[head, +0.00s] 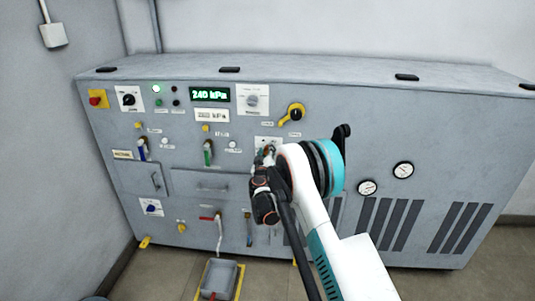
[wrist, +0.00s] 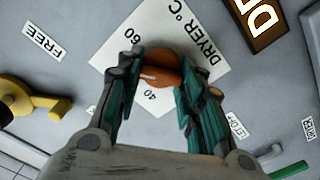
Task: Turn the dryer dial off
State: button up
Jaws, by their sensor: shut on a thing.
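In the head view, my gripper (head: 268,156) is at the middle of the grey panel, and the arm covers most of the dial.
A yellow-and-black handle (head: 295,114) sits above right of the dial, beside a "FREE" label (wrist: 45,39). Two gauges (head: 403,170) are to the right. A grey tray (head: 219,279) stands on the floor below.

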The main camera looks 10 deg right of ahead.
jog(key=shift+s+d+f+n, duration=0.1)
jog(key=shift+f+n, duration=0.05)
jog(key=shift+n, duration=4.65)
jog(key=shift+w+a+f+n, duration=0.1)
jog(key=shift+f+n, duration=0.05)
jog(key=shift+n, duration=4.65)
jog(key=shift+s+d+f+n, duration=0.1)
jog(key=shift+f+n, duration=0.05)
jog(key=shift+n, duration=4.65)
jog(key=o, duration=1)
jog(key=shift+o, duration=0.2)
jog(key=v, duration=1.2)
